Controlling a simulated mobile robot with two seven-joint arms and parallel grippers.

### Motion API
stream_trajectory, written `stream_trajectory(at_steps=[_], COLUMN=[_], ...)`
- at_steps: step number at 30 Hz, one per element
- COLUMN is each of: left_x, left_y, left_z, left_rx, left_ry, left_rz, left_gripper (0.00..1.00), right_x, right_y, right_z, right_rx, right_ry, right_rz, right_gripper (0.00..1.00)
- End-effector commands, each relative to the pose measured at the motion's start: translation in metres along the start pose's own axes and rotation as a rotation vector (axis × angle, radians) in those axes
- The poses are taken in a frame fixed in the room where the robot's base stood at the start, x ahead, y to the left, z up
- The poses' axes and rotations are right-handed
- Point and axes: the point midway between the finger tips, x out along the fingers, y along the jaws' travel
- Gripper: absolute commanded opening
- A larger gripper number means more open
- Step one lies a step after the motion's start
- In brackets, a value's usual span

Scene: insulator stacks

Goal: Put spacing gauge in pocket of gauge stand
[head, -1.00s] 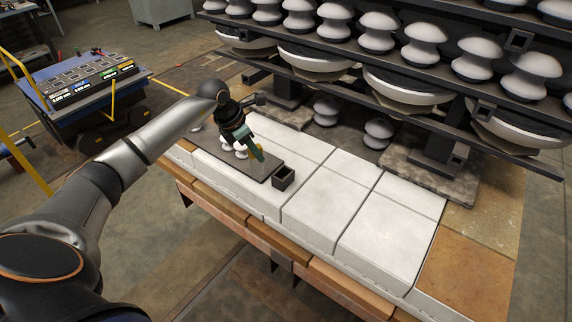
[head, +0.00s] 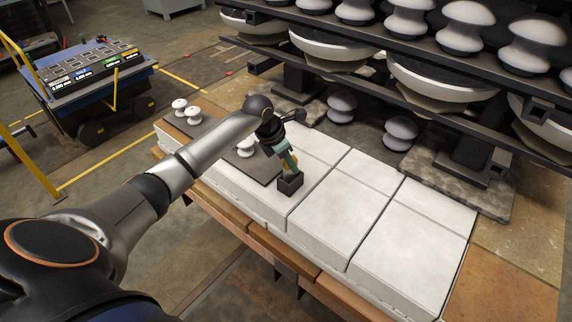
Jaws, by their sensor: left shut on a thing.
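The gauge points down, slightly tilted, at the gauge stand (head: 290,184). The stand is a small dark box with an open top on the white blocks, at the near right corner of a dark plate. The gauge's lower end meets the stand's opening in the picture. I cannot tell how far it is inside the pocket. The gripper is above the stand, and its fingertips are small and partly hidden. My right gripper is not in view.
White insulators (head: 246,148) stand by the dark plate (head: 262,170), partly behind my arm. Bare white blocks (head: 375,225) lie to the right. A dark rack (head: 400,95) of insulators overhangs the back. A blue cart (head: 90,70) stands at the far left.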

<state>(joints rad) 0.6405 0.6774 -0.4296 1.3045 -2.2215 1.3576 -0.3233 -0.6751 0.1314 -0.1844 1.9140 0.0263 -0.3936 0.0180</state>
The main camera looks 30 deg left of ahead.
Motion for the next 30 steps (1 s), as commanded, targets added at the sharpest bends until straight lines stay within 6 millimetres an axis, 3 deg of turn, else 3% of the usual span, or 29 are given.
stream_trajectory(at_steps=[14, 15, 21, 30], left_x=[0.007, 0.0057, 0.0055, 0.0039], left_y=[-0.0012, -0.0014, -0.0014, -0.0015], left_z=[-0.0012, -0.0007, -0.0007, 0.0], left_rx=[0.001, 0.0, 0.001, 0.001], left_ry=[-0.002, -0.001, -0.001, -0.001], left_rz=[0.001, 0.001, 0.001, 0.001], left_gripper=[0.0, 0.34, 0.56, 0.59], right_x=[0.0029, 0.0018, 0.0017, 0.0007], right_y=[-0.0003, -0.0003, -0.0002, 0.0], right_z=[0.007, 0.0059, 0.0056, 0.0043], right_rx=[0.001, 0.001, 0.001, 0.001], right_ry=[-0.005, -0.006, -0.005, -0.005], right_rz=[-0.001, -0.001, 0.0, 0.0], right_gripper=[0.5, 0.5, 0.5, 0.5])
